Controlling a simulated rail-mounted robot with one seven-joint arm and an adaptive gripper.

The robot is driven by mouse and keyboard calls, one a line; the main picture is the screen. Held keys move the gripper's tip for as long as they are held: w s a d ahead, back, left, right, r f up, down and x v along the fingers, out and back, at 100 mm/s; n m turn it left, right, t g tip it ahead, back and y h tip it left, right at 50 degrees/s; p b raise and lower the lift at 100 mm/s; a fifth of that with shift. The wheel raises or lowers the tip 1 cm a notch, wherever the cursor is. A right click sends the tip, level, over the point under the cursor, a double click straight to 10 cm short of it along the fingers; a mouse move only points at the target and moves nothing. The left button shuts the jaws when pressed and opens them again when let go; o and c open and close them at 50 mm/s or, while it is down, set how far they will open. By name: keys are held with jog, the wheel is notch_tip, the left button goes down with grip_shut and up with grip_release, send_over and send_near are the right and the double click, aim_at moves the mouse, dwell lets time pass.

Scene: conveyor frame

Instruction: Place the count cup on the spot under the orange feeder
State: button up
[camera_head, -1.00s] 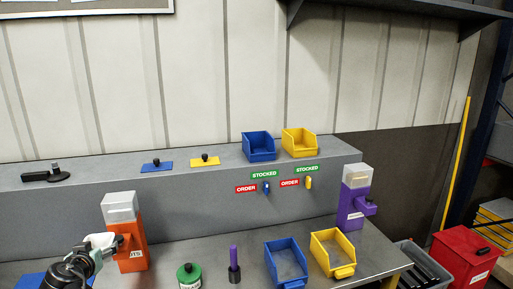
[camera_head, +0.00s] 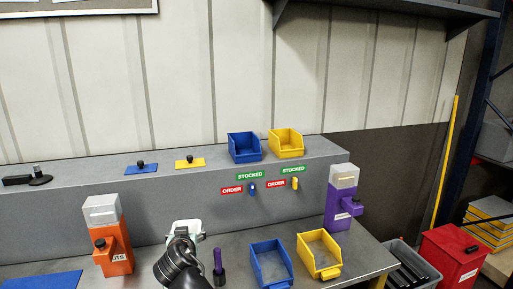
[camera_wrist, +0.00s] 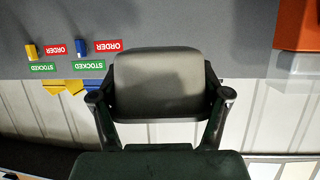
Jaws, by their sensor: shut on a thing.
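The orange feeder (camera_head: 113,252) stands at the left of the bench with a clear grey top and a black knob. Its side also shows at the upper right of the wrist view (camera_wrist: 295,25). My gripper (camera_head: 186,228) is right of the feeder, above the bench, its fingertips partly hidden by my arm. In the wrist view my gripper (camera_wrist: 160,100) is shut on a grey, rounded thing that looks like the count cup (camera_wrist: 158,75). It is apart from the feeder. I cannot make out the spot under the feeder.
A purple post (camera_head: 218,262) stands just right of my arm. A blue bin (camera_head: 270,262) and a yellow bin (camera_head: 318,252) are further right, before a purple feeder (camera_head: 340,208). A blue mat (camera_head: 45,281) lies at the left. ORDER/STOCKED switches line the back ledge.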

jog(key=w+d, duration=0.4)
jog(key=d, duration=0.8)
jog(key=w+d+m+h, duration=0.1)
jog(key=w+d, duration=0.3)
jog(key=d, duration=0.9)
jog(key=w+d+m+h, duration=0.1)
jog(key=w+d, duration=0.3)
jog(key=d, duration=0.8)
jog(key=shift+w+d+r, duration=0.1)
jog(key=shift+d+r, duration=0.25)
jog(key=shift+a, duration=0.2)
